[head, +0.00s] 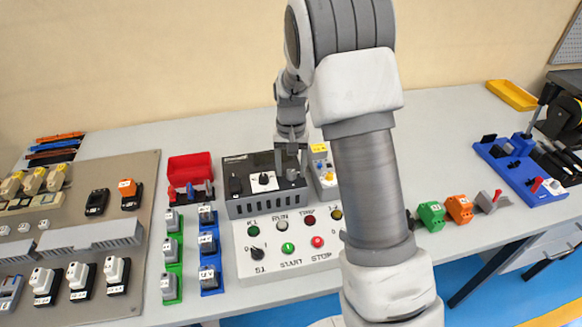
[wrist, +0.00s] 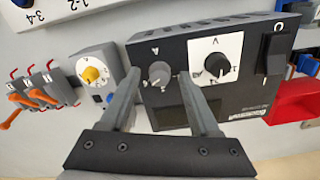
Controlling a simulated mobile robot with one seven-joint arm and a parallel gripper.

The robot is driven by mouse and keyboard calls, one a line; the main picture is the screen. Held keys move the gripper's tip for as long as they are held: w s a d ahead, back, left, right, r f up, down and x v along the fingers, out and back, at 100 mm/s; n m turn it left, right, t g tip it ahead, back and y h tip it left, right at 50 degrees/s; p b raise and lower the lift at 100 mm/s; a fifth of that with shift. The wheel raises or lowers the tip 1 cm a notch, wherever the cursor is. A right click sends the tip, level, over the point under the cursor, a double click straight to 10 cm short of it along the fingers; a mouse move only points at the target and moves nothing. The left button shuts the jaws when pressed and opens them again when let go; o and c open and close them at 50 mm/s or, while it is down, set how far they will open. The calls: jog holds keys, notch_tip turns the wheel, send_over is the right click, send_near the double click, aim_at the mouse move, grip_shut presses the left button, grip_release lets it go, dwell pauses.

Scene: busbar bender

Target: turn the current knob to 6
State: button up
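The black power supply (head: 245,207) stands on the bench; its dark panel also shows in the wrist view (wrist: 200,108). The current knob (wrist: 158,74), a grey round knob marked A, is on this panel; its number scale is too small to read. In the head view the knob (head: 292,175) is partly hidden below my gripper. My gripper (wrist: 160,78) is open, with one finger on either side of the current knob and visible gaps to it. It comes down over the panel from above in the head view (head: 291,156).
Beside the current knob is the V knob (wrist: 217,64) on a white dial, then a black rocker switch (wrist: 274,50). A white unit with a yellow knob (wrist: 91,74) stands close on the other side. A red bin (head: 190,167) and a push-button panel (head: 287,270) are near.

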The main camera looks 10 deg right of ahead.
aim_at(291, 172)
jog(key=shift+r, duration=0.1)
notch_tip(291, 172, up, 17)
jog(key=p, duration=0.1)
jog(key=shift+r+p, duration=0.15)
jog(key=shift+p, duration=0.25)
jog(key=s+r+n+t, duration=0.1)
jog(key=s+r, duration=0.3)
jog(key=s, duration=0.3)
jog(key=s+r+t, duration=0.2)
jog(key=s+r, duration=0.3)
jog(key=s, duration=0.2)
jog(key=s+f+n+t, duration=0.2)
jog(key=s, duration=1.1)
jog(key=shift+s+d+t, duration=0.2)
jog(key=shift+s+t, duration=0.05)
jog(key=shift+t, duration=0.05)
